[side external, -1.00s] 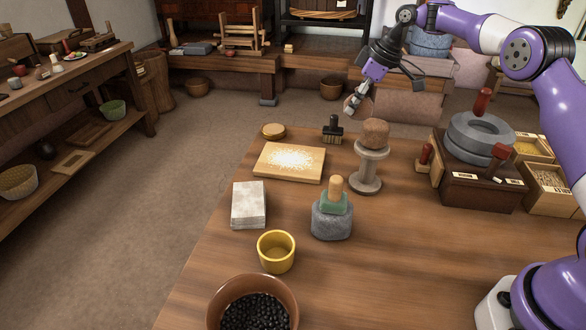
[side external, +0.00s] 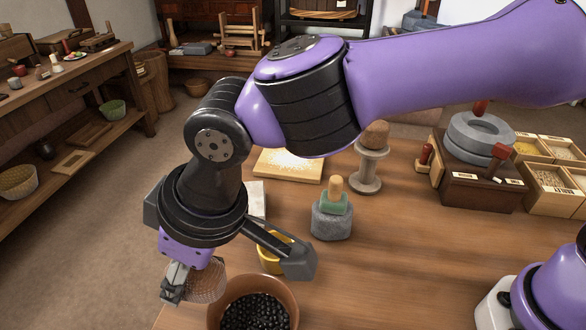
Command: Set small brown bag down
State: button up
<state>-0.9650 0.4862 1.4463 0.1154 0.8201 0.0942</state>
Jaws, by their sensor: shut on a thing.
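A small brown bag (side external: 208,286) with a woven look is in my gripper (side external: 187,284) at the lower left of the side view. My gripper is shut on it, and the fingers hide its left part. The bag is just left of the brown bowl, near the left edge of the wooden table (side external: 400,270). I cannot tell its exact height above the table or whether it touches anything.
The bowl (side external: 288,287) of black beans stands close right of the bag. A grey stone with a green-and-wood top (side external: 332,220) stands behind. The table's front middle is clear.

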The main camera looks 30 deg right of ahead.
jog(key=shift+s+a, duration=0.3)
jog(key=shift+s, duration=0.4)
jog(key=shift+w+f, duration=0.15)
jog(key=shift+f, duration=0.15)
jog(key=w+d+f, duration=0.1)
jog(key=w+f, duration=0.1)
jog(key=w, duration=0.1)
jog(key=w+d+f, duration=0.1)
jog(key=w+f, duration=0.1)
jog(key=w, duration=0.1)
jog(key=w+d+f, duration=0.1)
jog(key=w+f, duration=0.1)
jog(key=w, duration=0.2)
jog(key=shift+w+d+f, duration=0.1)
jog(key=shift+f, duration=2.1)
jog(key=shift+f, duration=0.15)
jog(key=o, duration=1.2)
jog(key=shift+o, duration=0.2)
